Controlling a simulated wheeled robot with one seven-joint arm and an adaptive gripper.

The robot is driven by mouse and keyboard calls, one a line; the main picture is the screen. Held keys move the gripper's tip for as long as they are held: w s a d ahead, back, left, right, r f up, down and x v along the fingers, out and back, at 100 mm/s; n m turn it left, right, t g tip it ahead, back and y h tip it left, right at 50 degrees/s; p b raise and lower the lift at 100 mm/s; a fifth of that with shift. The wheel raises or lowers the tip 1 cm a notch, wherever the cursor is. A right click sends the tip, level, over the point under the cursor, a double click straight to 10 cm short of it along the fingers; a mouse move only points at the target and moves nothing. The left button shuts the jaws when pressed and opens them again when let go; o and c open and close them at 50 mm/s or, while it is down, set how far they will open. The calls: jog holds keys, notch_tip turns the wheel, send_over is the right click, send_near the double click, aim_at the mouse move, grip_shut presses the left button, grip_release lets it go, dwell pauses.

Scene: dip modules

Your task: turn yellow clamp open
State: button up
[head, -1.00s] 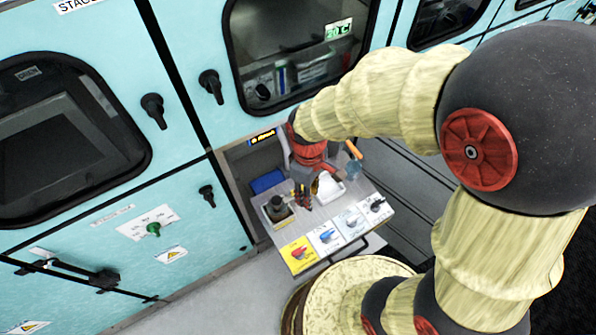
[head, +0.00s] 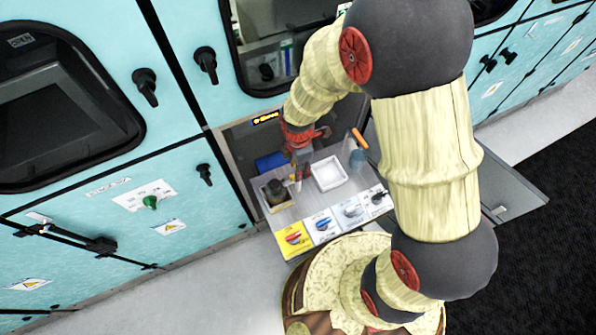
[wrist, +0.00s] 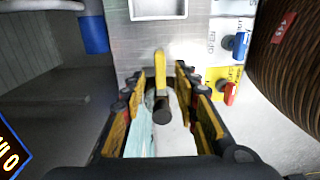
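The yellow clamp is a yellow plate (head: 287,247) with a red handle (head: 293,238), at the front left corner of the grey bench top in the head view. In the wrist view the yellow plate (wrist: 210,73) and red handle (wrist: 230,94) are to the right of my fingers, apart from them. My gripper (head: 302,176) hangs over the bench behind the clamp, pointing down. In the wrist view my gripper (wrist: 161,82) is open. A yellow bar with a dark round end (wrist: 161,108) shows between the fingers, with gaps on both sides; I cannot tell what it is.
Plates with a blue handle (head: 322,224), a grey handle (head: 352,210) and a black handle (head: 377,198) continue the front row. A white tray (head: 328,174) stands behind them. A yellowish box (head: 279,203) holding a dark object is at left. Cabinets (head: 110,195) rise at the left.

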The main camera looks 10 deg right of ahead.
jog(key=shift+f, duration=1.35)
jog(key=shift+c, duration=1)
grip_shut()
